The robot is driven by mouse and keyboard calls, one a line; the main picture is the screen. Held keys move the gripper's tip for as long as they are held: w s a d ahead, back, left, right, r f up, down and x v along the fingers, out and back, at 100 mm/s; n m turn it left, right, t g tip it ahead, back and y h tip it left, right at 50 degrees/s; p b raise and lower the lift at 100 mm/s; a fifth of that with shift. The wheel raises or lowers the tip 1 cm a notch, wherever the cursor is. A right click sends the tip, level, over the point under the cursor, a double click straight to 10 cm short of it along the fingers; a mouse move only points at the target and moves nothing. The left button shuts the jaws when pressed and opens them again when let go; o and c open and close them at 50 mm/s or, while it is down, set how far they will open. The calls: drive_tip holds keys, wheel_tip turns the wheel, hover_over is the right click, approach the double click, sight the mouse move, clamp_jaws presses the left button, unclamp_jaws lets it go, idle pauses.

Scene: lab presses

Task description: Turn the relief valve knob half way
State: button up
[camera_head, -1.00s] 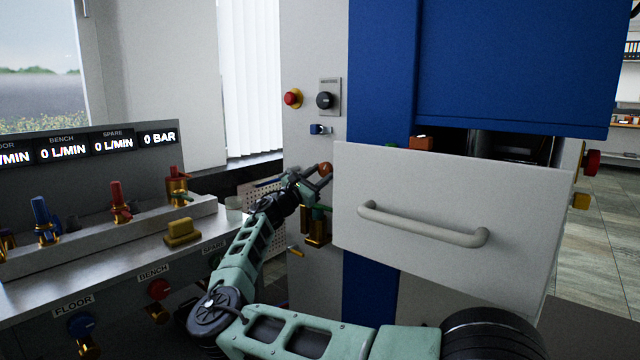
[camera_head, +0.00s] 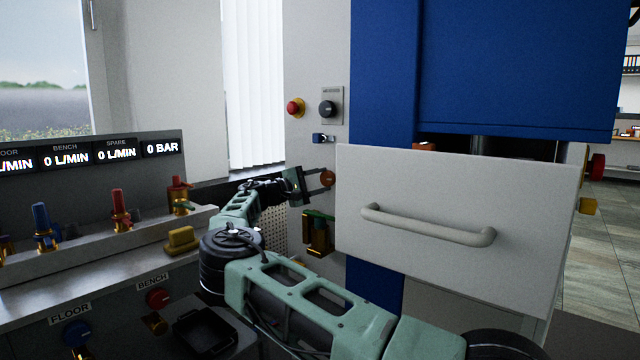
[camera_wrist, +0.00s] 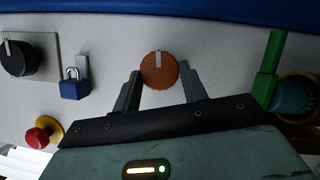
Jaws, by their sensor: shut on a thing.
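The relief valve knob appears to be the round orange-brown knob (camera_head: 327,178) on the pale panel left of the big drawer. In the wrist view the knob (camera_wrist: 159,70) faces me, and its pale mark points to the picture's top. My gripper (camera_head: 320,180) reaches it from the left. In the wrist view one finger of my gripper (camera_wrist: 160,82) is on each side of the knob, and the gripper is shut on it. The exact contact at the fingertips is partly hard to see.
A pulled-out drawer (camera_head: 450,275) stands close to the right of the knob. A brass valve with a green lever (camera_head: 318,232) is just below it. Above are a black dial (camera_head: 327,109), a blue padlock (camera_wrist: 74,88) and a red button (camera_head: 295,107). A valve bench (camera_head: 100,255) stands left.

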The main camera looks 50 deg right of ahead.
drive_tip(key=m+y, duration=0.1)
drive_tip(key=m, duration=0.1)
drive_tip(key=m+y, duration=0.1)
drive_tip(key=m, duration=0.3)
drive_tip(key=shift+r+m+t+y, duration=0.25)
drive_tip(key=shift+m+t+y, duration=0.05)
drive_tip(key=shift+t+y, duration=0.1)
idle(0.4)
drive_tip(key=o, duration=1)
drive_tip(key=shift+c, duration=0.2)
drive_tip(key=p+v, duration=0.2)
drive_tip(key=v, duration=1.5)
drive_tip(key=shift+a, duration=0.2)
